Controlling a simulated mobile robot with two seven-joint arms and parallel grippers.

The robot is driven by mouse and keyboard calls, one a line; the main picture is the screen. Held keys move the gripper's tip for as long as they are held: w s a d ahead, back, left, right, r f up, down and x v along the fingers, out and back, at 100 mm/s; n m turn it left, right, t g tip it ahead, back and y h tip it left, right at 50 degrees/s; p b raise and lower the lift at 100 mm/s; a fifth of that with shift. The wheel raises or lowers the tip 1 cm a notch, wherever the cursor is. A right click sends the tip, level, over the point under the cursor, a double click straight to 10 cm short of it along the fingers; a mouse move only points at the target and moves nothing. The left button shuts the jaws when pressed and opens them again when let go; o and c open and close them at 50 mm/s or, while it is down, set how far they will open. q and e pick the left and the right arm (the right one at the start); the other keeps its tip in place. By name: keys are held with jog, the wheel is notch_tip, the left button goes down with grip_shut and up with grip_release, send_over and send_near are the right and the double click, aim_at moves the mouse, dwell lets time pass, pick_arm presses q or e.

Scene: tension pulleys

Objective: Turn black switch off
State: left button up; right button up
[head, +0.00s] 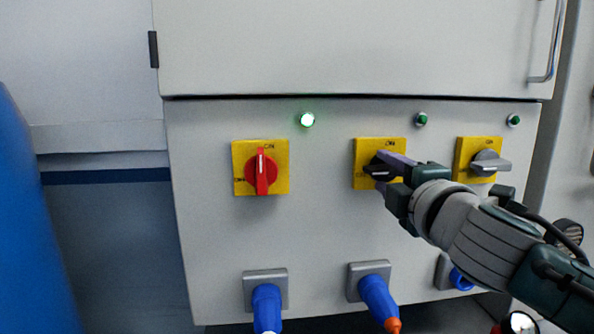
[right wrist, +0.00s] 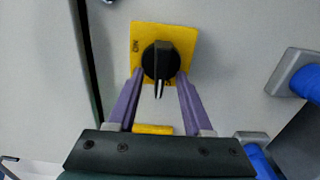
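The black switch (head: 377,171) sits on the middle yellow plate of the grey cabinet, partly hidden by my right gripper (head: 386,173). Its handle lies roughly sideways, pointing left toward the OFF side. In the right wrist view the black switch (right wrist: 160,62) is between the two purple fingers of my right gripper (right wrist: 160,78). The fingers are apart, one on each side of the knob; I cannot tell whether they touch it. The small lamp (head: 421,119) above it is dark green and unlit. My left gripper is not in view.
A red switch (head: 262,172) stands upright at ON on the left, under a lit green lamp (head: 307,119). A grey switch (head: 488,163) is on the right, close to my right arm. Blue plugs (head: 267,305) stick out of sockets below.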

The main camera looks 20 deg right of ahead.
jog(key=b+v, duration=0.1)
jog(key=v, duration=0.9)
jog(key=shift+d, duration=0.1)
dwell(0.4)
